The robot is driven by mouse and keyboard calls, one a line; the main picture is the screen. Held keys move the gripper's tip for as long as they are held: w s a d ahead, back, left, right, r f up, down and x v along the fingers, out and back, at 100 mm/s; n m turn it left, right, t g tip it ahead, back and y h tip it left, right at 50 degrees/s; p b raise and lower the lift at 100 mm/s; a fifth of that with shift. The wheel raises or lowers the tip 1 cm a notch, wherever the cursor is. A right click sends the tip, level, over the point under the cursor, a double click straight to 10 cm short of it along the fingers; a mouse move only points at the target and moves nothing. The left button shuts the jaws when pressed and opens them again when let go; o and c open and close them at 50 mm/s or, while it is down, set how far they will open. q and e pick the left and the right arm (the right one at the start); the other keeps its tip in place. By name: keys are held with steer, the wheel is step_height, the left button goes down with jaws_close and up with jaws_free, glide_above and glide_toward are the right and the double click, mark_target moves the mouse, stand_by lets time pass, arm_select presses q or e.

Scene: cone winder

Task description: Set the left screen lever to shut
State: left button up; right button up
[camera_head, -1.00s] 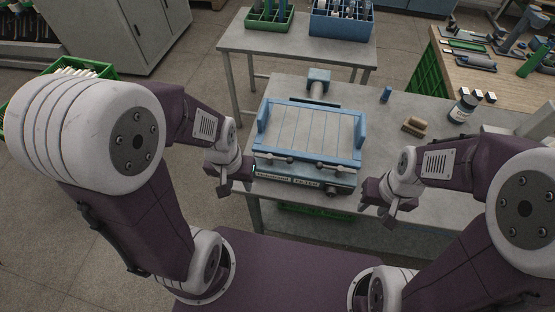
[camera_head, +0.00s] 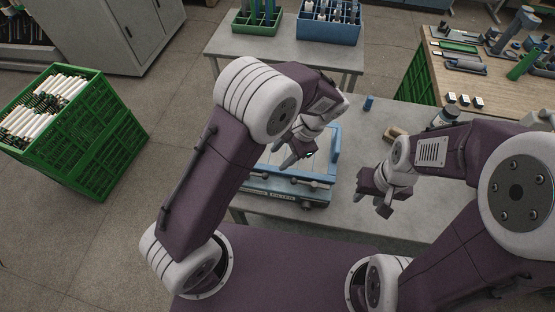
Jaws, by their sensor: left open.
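The blue machine (camera_head: 334,160) with a pale slatted top stands on the grey table. A row of small metal levers runs along its front edge; a right-hand lever (camera_head: 318,184) shows there. The left lever (camera_head: 268,173) is small and partly covered by my left arm, so its setting cannot be told.
A blue cylinder (camera_head: 368,103), a brown block (camera_head: 393,134) and a dark jar (camera_head: 446,117) stand on the table right of the machine. A green crate (camera_head: 105,140) of white tubes stands on the floor at left. A second table (camera_head: 225,47) holds bins behind.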

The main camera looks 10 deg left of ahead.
mark_target(266, 174)
arm_select(q)
steer(key=f, duration=0.1)
steer(key=s+a+f, duration=0.1)
steer(key=f, duration=0.1)
steer(key=s+a+f, duration=0.1)
steer(key=f, duration=0.1)
steer(key=shift+a, duration=0.25)
steer(key=shift+x, duration=1.25)
steer(key=shift+s+a+f, duration=0.15)
steer(key=shift+a+f, duration=0.15)
steer(key=shift+a, duration=0.05)
steer(key=shift+d, duration=0.15)
arm_select(e)
steer(key=shift+s+a+r, duration=0.55)
steer(key=shift+s+r, duration=0.05)
arm_select(q)
jaws_close()
